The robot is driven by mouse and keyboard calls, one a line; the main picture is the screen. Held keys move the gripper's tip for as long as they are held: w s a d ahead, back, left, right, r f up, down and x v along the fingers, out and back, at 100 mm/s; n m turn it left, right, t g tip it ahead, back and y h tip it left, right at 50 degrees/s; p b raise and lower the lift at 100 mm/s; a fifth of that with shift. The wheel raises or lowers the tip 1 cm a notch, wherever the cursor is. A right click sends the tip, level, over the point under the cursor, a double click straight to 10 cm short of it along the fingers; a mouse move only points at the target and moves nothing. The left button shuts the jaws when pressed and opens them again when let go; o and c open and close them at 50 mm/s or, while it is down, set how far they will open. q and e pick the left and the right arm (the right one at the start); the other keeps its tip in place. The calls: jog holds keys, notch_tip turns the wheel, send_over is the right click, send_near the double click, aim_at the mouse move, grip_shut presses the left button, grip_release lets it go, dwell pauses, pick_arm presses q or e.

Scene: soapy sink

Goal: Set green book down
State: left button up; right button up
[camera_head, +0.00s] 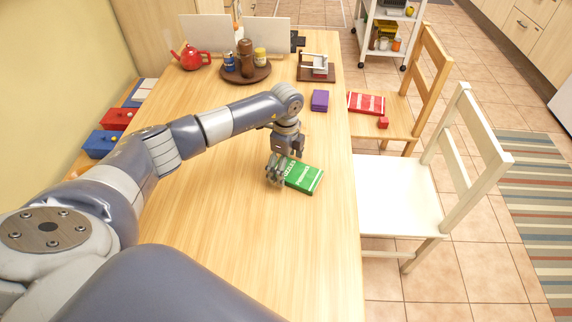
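The green book (304,178) has white lettering on its cover and shows near the right edge of the wooden table (230,230). My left gripper (276,172) is at the book's left end, with its fingers closed around that end. The fingers hide part of the lettering. The book looks close to flat and at or just above the tabletop; I cannot tell whether it touches. My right gripper is not in view.
A purple box (320,100) lies farther back near the table's right edge. A round brown tray (246,75) with jars and a red teapot (192,58) stand at the back. A white chair (400,195) stands at the right. The table's front is clear.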

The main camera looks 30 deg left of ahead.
aim_at(286, 168)
pick_arm(q)
jog(key=shift+r, duration=0.1)
jog(key=shift+r, duration=0.2)
notch_tip(286, 168, up, 12)
jog(key=b, duration=0.1)
dwell(0.3)
jog(key=shift+f, duration=0.15)
